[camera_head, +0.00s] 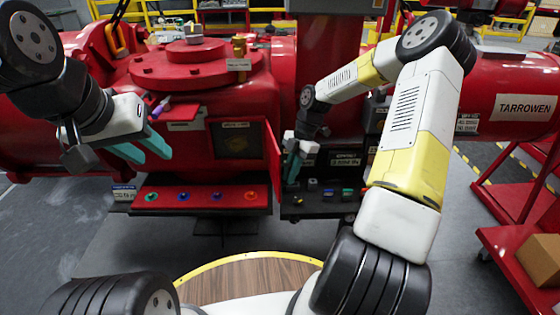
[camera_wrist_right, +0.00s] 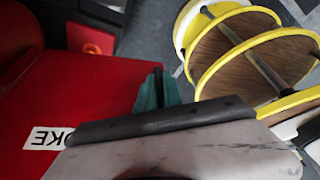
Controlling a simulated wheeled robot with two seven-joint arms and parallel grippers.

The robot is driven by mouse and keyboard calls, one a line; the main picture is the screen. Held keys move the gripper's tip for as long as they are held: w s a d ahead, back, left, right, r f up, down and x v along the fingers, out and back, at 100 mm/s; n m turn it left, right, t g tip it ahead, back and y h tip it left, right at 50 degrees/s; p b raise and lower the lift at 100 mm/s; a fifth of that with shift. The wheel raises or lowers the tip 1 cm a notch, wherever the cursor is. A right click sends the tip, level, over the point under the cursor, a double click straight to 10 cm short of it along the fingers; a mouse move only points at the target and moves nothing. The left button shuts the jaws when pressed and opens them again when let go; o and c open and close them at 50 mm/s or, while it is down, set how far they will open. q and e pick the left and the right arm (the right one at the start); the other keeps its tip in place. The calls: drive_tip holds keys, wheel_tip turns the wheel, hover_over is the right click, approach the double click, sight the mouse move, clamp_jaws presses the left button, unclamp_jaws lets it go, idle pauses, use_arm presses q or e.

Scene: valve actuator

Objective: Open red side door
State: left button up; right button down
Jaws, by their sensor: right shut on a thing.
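The red side door (camera_head: 273,160) stands edge-on at the right side of the red box with the dark window, so it looks swung out toward me. In the right wrist view, its red face (camera_wrist_right: 85,92) fills the left, with a white label at the lower left. My right gripper (camera_head: 291,172) is just right of the door in the head view. Its teal fingers (camera_wrist_right: 157,92) are closed at the door's edge; the exact contact is partly hidden. My left gripper (camera_head: 145,150) hangs open and empty, left of the box.
A red shelf (camera_head: 165,207) with several coloured knobs lies below the box. A dark panel (camera_head: 345,205) with small buttons is right of the door. A red cart (camera_head: 520,250) with a cardboard box (camera_head: 530,258) stands far right. The grey floor at left is clear.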

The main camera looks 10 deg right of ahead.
drive_tip(key=c, duration=1.8)
unclamp_jaws()
drive_tip(key=shift+f, duration=0.1)
drive_tip(key=shift+o, duration=0.2)
drive_tip(key=v, duration=0.8)
